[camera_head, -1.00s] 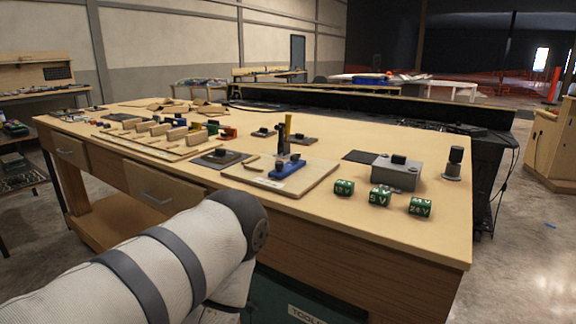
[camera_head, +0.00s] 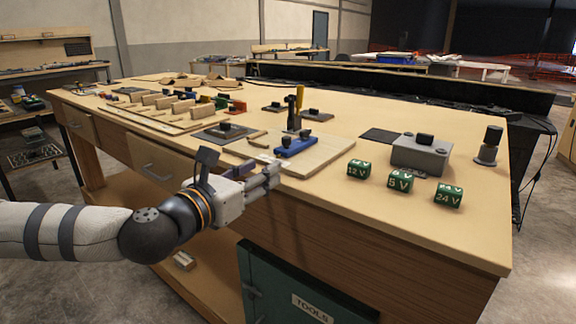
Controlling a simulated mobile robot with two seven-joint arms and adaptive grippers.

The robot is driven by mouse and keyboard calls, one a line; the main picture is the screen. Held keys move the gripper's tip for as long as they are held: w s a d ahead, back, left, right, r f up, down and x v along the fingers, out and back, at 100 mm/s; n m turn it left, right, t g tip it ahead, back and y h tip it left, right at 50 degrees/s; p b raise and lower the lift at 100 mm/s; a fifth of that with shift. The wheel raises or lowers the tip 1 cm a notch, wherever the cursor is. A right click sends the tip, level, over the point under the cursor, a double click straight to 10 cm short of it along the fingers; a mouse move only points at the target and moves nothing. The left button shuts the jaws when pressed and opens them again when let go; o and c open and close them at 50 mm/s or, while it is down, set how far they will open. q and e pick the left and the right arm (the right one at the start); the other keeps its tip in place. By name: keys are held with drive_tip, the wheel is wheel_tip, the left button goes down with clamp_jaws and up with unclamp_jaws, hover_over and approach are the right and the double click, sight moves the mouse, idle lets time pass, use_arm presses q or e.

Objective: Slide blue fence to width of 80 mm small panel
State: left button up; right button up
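The blue fence (camera_head: 296,147) lies on a pale wooden board (camera_head: 325,160) near the front edge of the workbench. It carries dark knobs, and an upright tool with a yellow top and black body stands just behind it. My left gripper (camera_head: 268,178) is in front of the bench edge, just left of and below the blue fence and apart from it. Its fingers point right; whether they are open or shut is not clear. I cannot pick out an 80 mm small panel with certainty. My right gripper is not in view.
Green blocks marked 12 V (camera_head: 358,169), 5 V (camera_head: 400,181) and 24 V (camera_head: 448,195) sit right of the board. A grey box (camera_head: 420,155) stands behind them. Several wooden pieces stand on a rack (camera_head: 160,120) at left. The bench's right front is clear.

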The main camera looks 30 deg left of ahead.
sight(284, 141)
use_arm(q)
drive_tip(key=shift+n+y, duration=0.3)
drive_tip(key=shift+n, duration=0.4)
drive_tip(key=w+a, duration=0.1)
drive_tip(key=w, duration=0.3)
drive_tip(key=w+r, duration=0.1)
drive_tip(key=w, duration=0.3)
drive_tip(key=w+a+b, duration=0.1)
drive_tip(key=w, duration=0.2)
drive_tip(key=shift+w+a+r, duration=0.25)
drive_tip(key=shift+w+a, duration=0.05)
drive_tip(key=shift+w, duration=0.1)
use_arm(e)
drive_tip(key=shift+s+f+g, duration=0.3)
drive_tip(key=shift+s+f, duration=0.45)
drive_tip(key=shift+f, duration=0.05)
use_arm(q)
drive_tip(key=shift+c, duration=0.3)
clamp_jaws()
